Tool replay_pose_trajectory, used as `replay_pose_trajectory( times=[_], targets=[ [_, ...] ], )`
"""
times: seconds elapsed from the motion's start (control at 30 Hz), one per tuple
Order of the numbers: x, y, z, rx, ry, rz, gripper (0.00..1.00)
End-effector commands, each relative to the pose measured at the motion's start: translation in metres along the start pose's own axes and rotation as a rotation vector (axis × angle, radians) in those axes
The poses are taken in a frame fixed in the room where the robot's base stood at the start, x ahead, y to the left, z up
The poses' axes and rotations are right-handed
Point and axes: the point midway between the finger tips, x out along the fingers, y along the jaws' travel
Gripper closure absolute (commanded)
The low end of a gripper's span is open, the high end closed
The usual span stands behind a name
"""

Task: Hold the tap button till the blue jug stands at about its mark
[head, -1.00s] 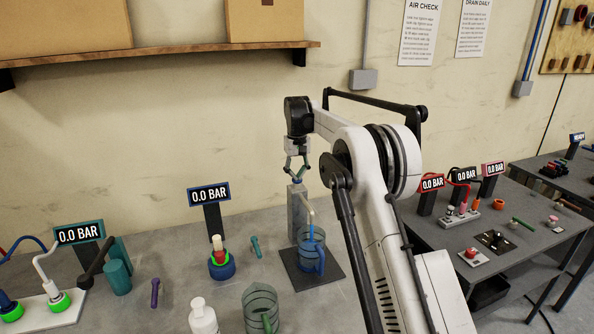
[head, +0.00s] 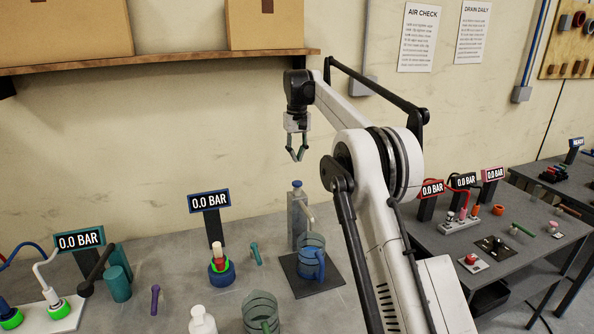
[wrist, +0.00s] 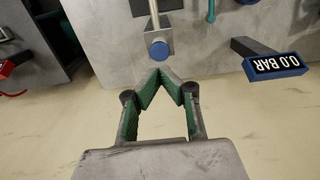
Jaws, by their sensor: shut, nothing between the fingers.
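The blue jug (head: 311,262) stands upright on a dark mat (head: 328,283) under the tap's spout. The tap is a grey post (head: 297,222) with a blue button (head: 297,184) on top. The button also shows in the wrist view (wrist: 159,50). My gripper (head: 297,158) hangs above the button, clear of it, with its fingertips together and nothing between them. In the wrist view my gripper (wrist: 160,72) has its tips meeting just short of the button in the picture. The jug's mark and its water level are too small to tell.
A green-tinted jug (head: 261,312) and a white bottle (head: 202,320) stand at the front of the bench. A gauge reading 0.0 BAR (head: 209,202) stands left of the tap. A teal tool (head: 256,252) lies between them. The wall is close behind.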

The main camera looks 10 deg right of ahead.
Motion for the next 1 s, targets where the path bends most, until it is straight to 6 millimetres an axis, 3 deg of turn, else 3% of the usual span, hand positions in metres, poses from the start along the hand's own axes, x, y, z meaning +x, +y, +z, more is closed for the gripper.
replay_pose_trajectory(
  times=[0.3,0.8,1.0],
  targets=[
    [-0.033,0.0,0.0,0.0,0.0,0.0,1.0],
    [-0.038,0.0,0.001,0.0,0.002,0.0,1.0],
    [-0.053,-0.002,0.015,0.007,0.03,0.004,1.0]
  ],
)
